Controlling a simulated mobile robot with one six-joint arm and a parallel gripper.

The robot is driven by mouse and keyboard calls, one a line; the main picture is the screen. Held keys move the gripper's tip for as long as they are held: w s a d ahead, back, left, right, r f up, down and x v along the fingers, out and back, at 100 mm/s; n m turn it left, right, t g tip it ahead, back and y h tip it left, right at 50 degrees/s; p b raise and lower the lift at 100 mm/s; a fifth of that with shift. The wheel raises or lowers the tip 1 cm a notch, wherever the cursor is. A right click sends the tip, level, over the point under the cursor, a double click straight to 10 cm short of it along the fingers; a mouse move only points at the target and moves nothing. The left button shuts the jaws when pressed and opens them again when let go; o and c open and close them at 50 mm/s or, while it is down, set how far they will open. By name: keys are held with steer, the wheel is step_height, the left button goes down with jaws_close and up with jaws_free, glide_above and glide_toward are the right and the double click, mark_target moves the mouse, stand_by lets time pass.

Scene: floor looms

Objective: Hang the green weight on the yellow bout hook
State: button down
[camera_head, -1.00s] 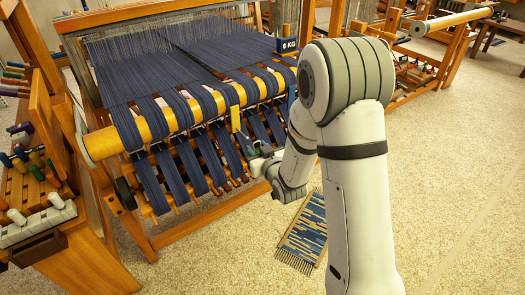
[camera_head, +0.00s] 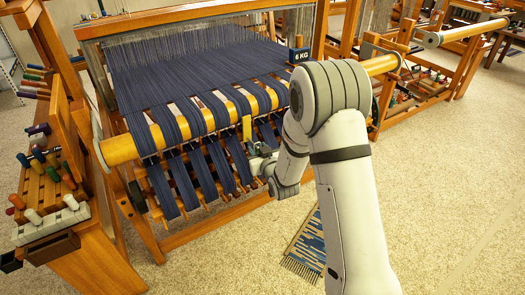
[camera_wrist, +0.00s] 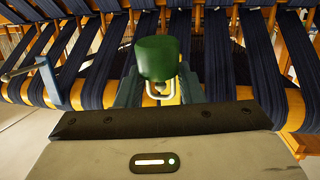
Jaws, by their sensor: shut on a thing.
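The green weight (camera_wrist: 157,58) is a dark green block with a bent metal loop (camera_wrist: 158,89) at its near side. My gripper (camera_wrist: 158,92) is shut on it, with one finger on each side, in front of the loom's warp. In the head view my gripper (camera_head: 258,160) is small and partly hidden by my arm; the weight is hard to make out there. The yellow bout hook (camera_head: 247,128) hangs at the front beam among the navy warp bouts, just above my gripper. In the wrist view I cannot tell the hook from the yellow beam behind the weight.
The yellow front beam (camera_head: 122,151) carries several navy bouts. A blue hook piece (camera_wrist: 47,80) with a metal rod is left in the wrist view. A dark 6 KG block (camera_head: 299,54) sits on the loom. A peg rack (camera_head: 50,225) stands left; a woven mat (camera_head: 308,247) lies on the floor.

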steer(key=shift+w+a+r, duration=0.1)
steer(key=shift+w+a, duration=0.1)
steer(key=shift+w, duration=0.1)
steer(key=shift+w+a+f+b, duration=0.1)
steer(key=shift+w+f+b, duration=0.05)
steer(key=shift+f+b, duration=0.2)
steer(key=shift+w+a+f+b, duration=0.2)
steer(key=shift+w+b, duration=0.15)
steer(key=shift+b, duration=0.5)
steer(key=c, duration=0.9)
jaws_free()
